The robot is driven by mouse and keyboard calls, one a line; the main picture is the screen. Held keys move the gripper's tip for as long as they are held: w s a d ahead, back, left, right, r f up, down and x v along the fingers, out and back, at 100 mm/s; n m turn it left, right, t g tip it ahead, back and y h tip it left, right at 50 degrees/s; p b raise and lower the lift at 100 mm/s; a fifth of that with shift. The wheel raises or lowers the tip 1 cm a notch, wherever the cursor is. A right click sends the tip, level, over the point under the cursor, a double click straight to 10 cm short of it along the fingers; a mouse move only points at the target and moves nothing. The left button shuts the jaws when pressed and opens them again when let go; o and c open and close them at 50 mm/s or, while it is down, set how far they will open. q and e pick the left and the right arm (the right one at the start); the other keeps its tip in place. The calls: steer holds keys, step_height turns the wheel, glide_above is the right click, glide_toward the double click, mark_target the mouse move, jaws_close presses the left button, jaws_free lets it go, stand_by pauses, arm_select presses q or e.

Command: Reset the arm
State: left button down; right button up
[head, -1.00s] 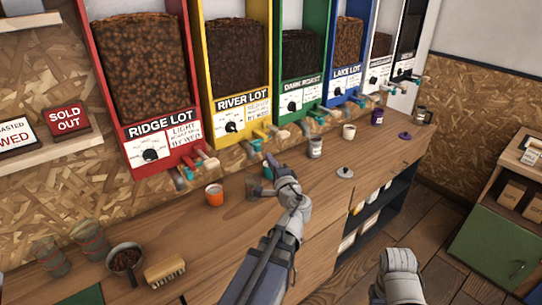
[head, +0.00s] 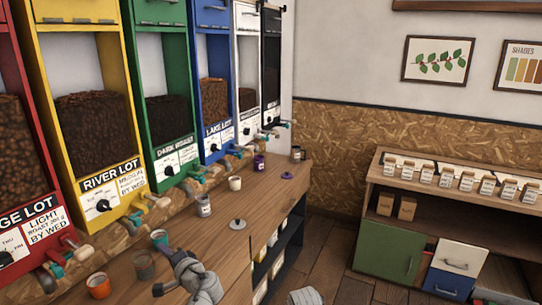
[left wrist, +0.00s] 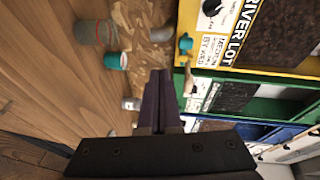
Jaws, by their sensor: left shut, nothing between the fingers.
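My left arm comes in at the bottom of the head view, low over the wooden counter (head: 225,222).
An orange cup (head: 98,286), a teal cup (head: 159,238), a labelled jar (head: 204,206) and a white cup (head: 235,183) stand along the counter under the dispensers. A round lid (head: 238,224) lies nearer its front edge. A shelf unit (head: 480,220) stands right, past open floor.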

arm_select(q)
steer(key=s+d+f+n+g+h, duration=0.2)
steer(key=s+d+f+g+h, duration=0.15)
steer(key=d+f, duration=0.35)
steer(key=s+d+f+n+g+h, duration=0.1)
steer(key=s+d+f+g+h, duration=0.25)
steer(key=d+f, duration=0.4)
steer(key=s+d+f+g+h, duration=0.3)
steer(key=s+d, duration=0.7)
steer(key=d, duration=0.4)
steer(key=shift+f+g+h, duration=0.4)
steer(key=shift+f+h, duration=0.25)
steer(key=shift+h, duration=0.05)
